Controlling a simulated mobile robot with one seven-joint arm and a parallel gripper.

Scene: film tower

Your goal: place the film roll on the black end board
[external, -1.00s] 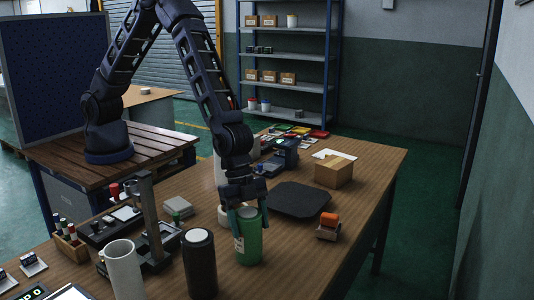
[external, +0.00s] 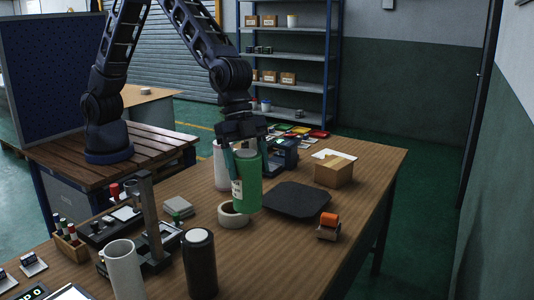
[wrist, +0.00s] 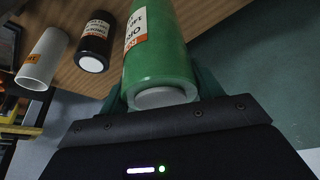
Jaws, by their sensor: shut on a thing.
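A green film roll (external: 247,182) with a white label is held upright in my gripper (external: 246,158), which is shut around its upper part. The roll hangs above the wooden table, near the left edge of the black end board (external: 297,201), which is a flat dark plate lying bare on the table. In the wrist view the green roll (wrist: 158,60) sits between the fingers (wrist: 163,88), with its pale end core showing. The end board does not show in the wrist view.
A white tape ring (external: 233,214) is just below and left of the roll. A black roll (external: 199,262) and a white roll (external: 123,270) stand in front. An orange-topped block (external: 328,226) and a cardboard box (external: 334,172) stand right of the board.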

